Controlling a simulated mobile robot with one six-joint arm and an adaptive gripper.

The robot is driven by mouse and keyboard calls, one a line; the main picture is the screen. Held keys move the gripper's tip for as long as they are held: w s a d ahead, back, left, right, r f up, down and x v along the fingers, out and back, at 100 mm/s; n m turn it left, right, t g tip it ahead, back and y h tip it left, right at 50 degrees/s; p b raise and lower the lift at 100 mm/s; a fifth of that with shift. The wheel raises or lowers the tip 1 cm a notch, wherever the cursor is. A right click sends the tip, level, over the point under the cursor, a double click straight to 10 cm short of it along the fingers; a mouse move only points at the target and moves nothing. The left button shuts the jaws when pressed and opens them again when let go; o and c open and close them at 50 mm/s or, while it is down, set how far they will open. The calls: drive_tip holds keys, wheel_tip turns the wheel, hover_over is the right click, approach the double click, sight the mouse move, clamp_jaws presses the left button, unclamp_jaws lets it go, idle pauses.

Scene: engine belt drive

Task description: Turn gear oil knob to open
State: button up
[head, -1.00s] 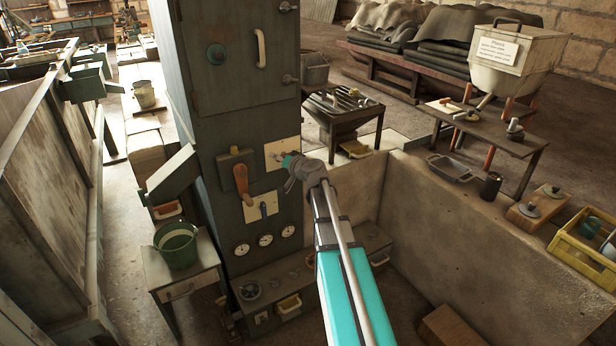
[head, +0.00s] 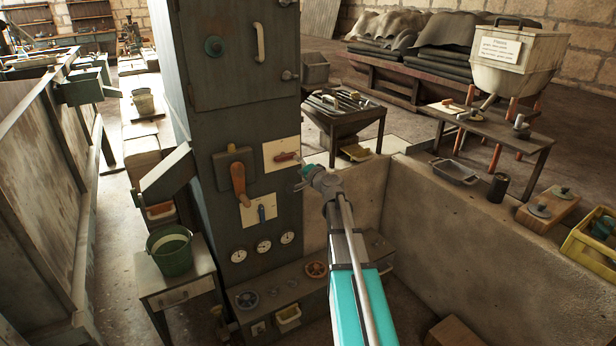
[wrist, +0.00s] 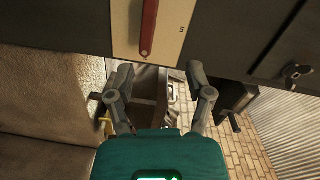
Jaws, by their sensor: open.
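No knob carries a label I can read as gear oil. A red lever (head: 287,156) lies nearly level on a cream plate (head: 268,148) on the dark cabinet; a red handle (wrist: 149,25) on a cream plate shows at the top of the wrist view. A red handwheel (head: 316,269) sits on the low ledge. My gripper (wrist: 160,76) is open and empty, its fingers apart from the red handle.
A grey handwheel (head: 247,300) sits on the same ledge, below several gauges (head: 263,246). A green bucket (head: 172,252) stands on a small table at the left. A low concrete wall (head: 440,215) runs along the right of my arm.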

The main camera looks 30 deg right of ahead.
drive_tip(key=shift+s+d+f+m+t+h+b, duration=0.15)
drive_tip(key=shift+d+f+m+h+b, duration=0.1)
drive_tip(key=shift+d+f+m+b, duration=0.5)
drive_tip(key=shift+w+d+f+m+t+h+b, duration=0.2)
drive_tip(key=shift+d+f+m+b, duration=0.3)
drive_tip(key=shift+d+m, duration=0.4)
drive_tip(key=shift+a+r, duration=0.1)
drive_tip(key=shift+a, duration=0.05)
drive_tip(key=s+a+f+n+g+y, duration=0.2)
drive_tip(key=s+a+f+n+g, duration=0.15)
drive_tip(key=a, duration=0.45)
drive_tip(key=s+a+f+n+g+y, duration=0.2)
drive_tip(key=s+a+f+n, duration=0.15)
drive_tip(key=a, duration=0.45)
drive_tip(key=s+a+f+n+g+y, duration=0.2)
drive_tip(key=a+f+n+g, duration=0.15)
drive_tip(key=a, duration=0.45)
drive_tip(key=s+a+f+n+g+h, duration=0.2)
drive_tip(key=s+g, duration=0.1)
drive_tip(key=s, duration=0.4)
drive_tip(key=s+a+f+n+g+h, duration=0.2)
drive_tip(key=s+f+g, duration=0.1)
drive_tip(key=s, duration=0.4)
drive_tip(key=s+a+f+n+g+h, duration=0.2)
drive_tip(key=s+f+n+g, duration=0.1)
drive_tip(key=s, duration=0.4)
drive_tip(key=shift+s+a+h, duration=0.15)
drive_tip(key=shift+a+h, duration=0.05)
drive_tip(key=shift+h, duration=0.15)
